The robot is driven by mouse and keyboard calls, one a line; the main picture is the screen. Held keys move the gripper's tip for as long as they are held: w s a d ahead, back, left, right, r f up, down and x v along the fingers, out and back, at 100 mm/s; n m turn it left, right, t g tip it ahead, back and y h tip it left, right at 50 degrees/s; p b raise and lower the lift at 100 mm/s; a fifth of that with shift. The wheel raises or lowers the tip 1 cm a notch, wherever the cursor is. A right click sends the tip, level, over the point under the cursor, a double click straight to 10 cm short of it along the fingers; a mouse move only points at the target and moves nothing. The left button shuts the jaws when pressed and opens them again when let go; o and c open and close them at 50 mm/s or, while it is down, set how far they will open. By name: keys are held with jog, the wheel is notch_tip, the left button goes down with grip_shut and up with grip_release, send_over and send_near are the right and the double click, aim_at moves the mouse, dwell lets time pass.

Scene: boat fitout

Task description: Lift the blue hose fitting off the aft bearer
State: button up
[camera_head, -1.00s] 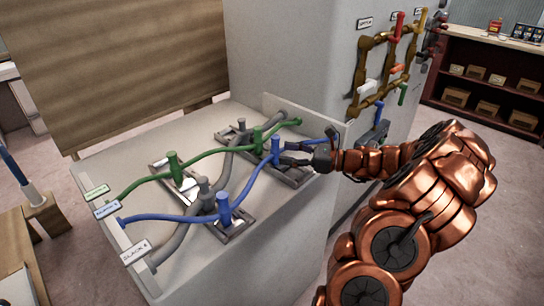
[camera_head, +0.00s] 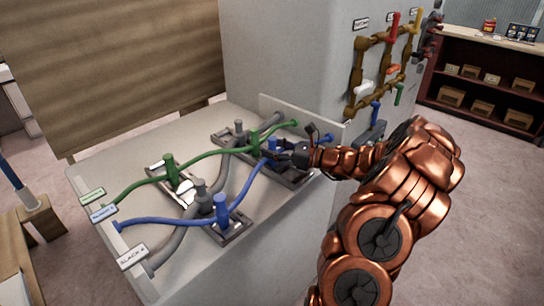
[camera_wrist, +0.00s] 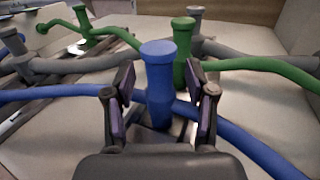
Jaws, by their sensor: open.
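A blue hose fitting (camera_wrist: 158,65) stands upright between the two fingers of my gripper (camera_wrist: 161,88) in the wrist view. The fingers are open, one on each side, with no clear grip on it. In the head view this fitting (camera_head: 272,145) sits on the far bearer (camera_head: 292,180), partly hidden by my gripper (camera_head: 276,156). A blue hose (camera_wrist: 240,140) runs out from both sides of the fitting. A second blue fitting (camera_head: 221,208) stands on the near bearer (camera_head: 236,234). No label shows which bearer is aft.
A green fitting (camera_wrist: 183,50) and a grey fitting (camera_wrist: 194,28) stand close behind the blue one. Green hose (camera_head: 215,153) and grey hose (camera_head: 243,182) run nearby. A raised back panel (camera_head: 300,120) edges the bench, and a tall grey cabinet (camera_head: 285,60) stands behind.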

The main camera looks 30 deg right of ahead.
jog(key=shift+c, duration=0.4)
grip_shut()
dwell(0.4)
